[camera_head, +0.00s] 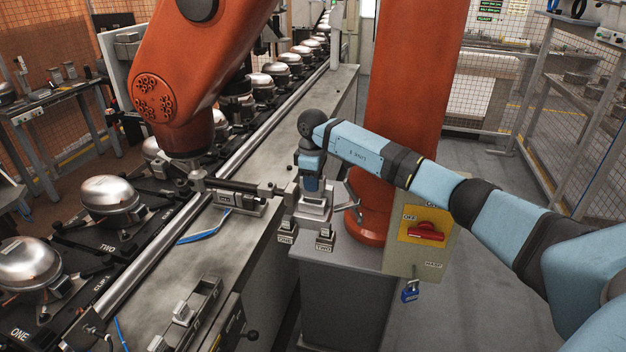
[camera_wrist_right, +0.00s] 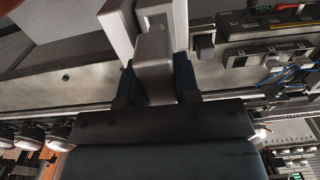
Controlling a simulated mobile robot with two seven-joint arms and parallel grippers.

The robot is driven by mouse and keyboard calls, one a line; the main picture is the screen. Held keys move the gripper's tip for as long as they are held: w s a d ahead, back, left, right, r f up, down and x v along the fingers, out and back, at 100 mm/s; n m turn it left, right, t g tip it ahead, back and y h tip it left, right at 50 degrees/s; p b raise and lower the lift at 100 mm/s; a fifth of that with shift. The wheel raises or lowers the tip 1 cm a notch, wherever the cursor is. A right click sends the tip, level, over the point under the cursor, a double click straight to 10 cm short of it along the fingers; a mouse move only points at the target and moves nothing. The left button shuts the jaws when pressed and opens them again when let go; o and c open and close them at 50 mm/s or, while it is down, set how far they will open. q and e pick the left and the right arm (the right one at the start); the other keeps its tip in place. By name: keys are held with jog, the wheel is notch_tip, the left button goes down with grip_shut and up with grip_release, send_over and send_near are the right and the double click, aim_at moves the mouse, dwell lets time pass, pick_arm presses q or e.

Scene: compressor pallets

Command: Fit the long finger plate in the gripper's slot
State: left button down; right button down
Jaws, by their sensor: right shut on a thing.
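My right gripper (camera_head: 311,187) points down over the grey stand by the orange column. It is shut on a grey metal piece (camera_wrist_right: 155,65), which shows between its dark blue fingers in the wrist view. I cannot tell for sure whether this piece is the long finger plate. The orange robot's tool (camera_head: 240,186) reaches right as a dark bar, its end close to my gripper; contact is unclear. The slot is not clearly visible. My left gripper is not in view.
Small labelled blocks (camera_head: 325,241) stand on the grey stand (camera_head: 345,256). A panel with a red switch (camera_head: 425,232) and blue padlock (camera_head: 410,291) is at its right. The orange arm (camera_head: 195,75) hangs over the conveyor at left, where silver compressors (camera_head: 110,195) sit on pallets.

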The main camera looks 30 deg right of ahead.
aim_at(313, 197)
jog(key=shift+f+b, duration=0.7)
jog(key=shift+f, duration=1.3)
jog(key=c, duration=0.8)
grip_release()
jog(key=shift+s+r, duration=0.15)
jog(key=shift+r, duration=0.05)
